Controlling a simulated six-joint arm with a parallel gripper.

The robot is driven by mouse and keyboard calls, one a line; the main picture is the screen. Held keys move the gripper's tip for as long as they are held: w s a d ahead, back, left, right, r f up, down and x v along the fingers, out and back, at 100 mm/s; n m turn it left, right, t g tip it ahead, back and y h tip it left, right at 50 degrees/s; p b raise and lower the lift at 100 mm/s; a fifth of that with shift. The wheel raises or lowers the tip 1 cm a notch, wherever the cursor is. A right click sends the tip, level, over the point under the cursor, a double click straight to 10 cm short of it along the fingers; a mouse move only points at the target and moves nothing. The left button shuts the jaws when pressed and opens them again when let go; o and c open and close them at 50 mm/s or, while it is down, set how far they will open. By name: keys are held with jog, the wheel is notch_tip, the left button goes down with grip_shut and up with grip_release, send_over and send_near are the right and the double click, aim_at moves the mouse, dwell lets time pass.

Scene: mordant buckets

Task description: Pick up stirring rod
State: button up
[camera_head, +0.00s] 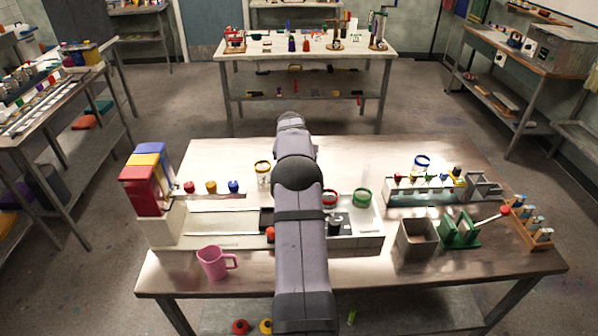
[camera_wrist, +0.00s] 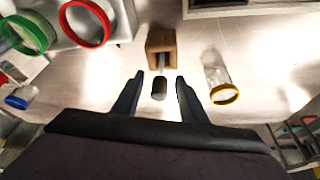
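In the wrist view, a thin rod with a dark, rounded handle (camera_wrist: 159,90) stands in a square wooden block (camera_wrist: 161,46); I take it to be the stirring rod. My gripper (camera_wrist: 160,76) is open, one finger on each side of the dark handle, with gaps visible on both sides. I cannot tell how far the fingertips are above or below the handle. In the head view, my arm hides the gripper, the block and this rod.
A clear jar with a yellow rim (camera_wrist: 223,94) stands right of the block in the wrist view. Red-rimmed (camera_wrist: 85,20) and green-rimmed (camera_wrist: 27,36) containers are at left. A green stand (camera_head: 458,231) and grey bin (camera_head: 416,237) stand at the table's right. A pink mug (camera_head: 211,262) is front left.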

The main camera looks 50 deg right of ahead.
jog(key=shift+f, duration=0.15)
grip_shut()
jog(key=shift+r, duration=0.2)
jog(key=shift+d+r+b, duration=0.1)
jog(key=shift+r+b, duration=0.2)
jog(key=shift+r, duration=0.25)
notch_tip(320, 180, up, 17)
jog(key=p, duration=0.3)
jog(key=shift+f+p, duration=0.2)
jog(key=shift+p, duration=0.2)
